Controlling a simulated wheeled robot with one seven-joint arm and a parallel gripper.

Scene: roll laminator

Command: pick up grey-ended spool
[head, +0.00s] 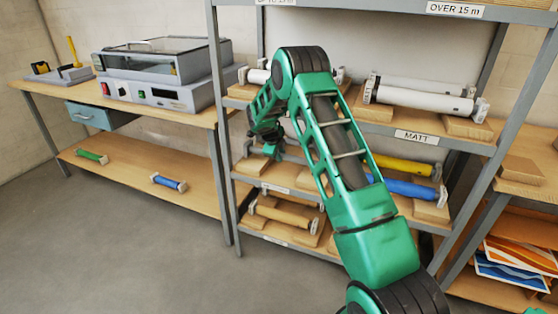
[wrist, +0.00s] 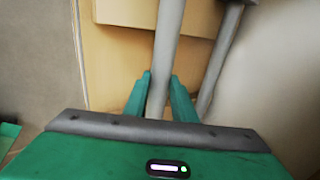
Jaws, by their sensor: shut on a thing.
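My gripper (head: 270,148) is at the left part of the rack's middle shelf, partly hidden by my green arm. In the wrist view, its two green fingers (wrist: 160,82) are shut on a smooth grey cylinder (wrist: 167,38), one finger on each side. The cylinder runs up out of the picture. Its ends are not visible there, so I cannot tell from its ends that it is the grey-ended spool. Pale-ended white rolls (head: 420,97) rest on wooden cradles on the upper shelf. A yellow roll (head: 404,165) and a blue roll (head: 412,189) lie lower.
A grey rack post (head: 222,130) stands close left of my gripper. The laminator (head: 165,75) sits on the bench at left. Green (head: 91,156) and blue (head: 168,182) rolls lie on its lower board. The floor (head: 130,260) in front is clear.

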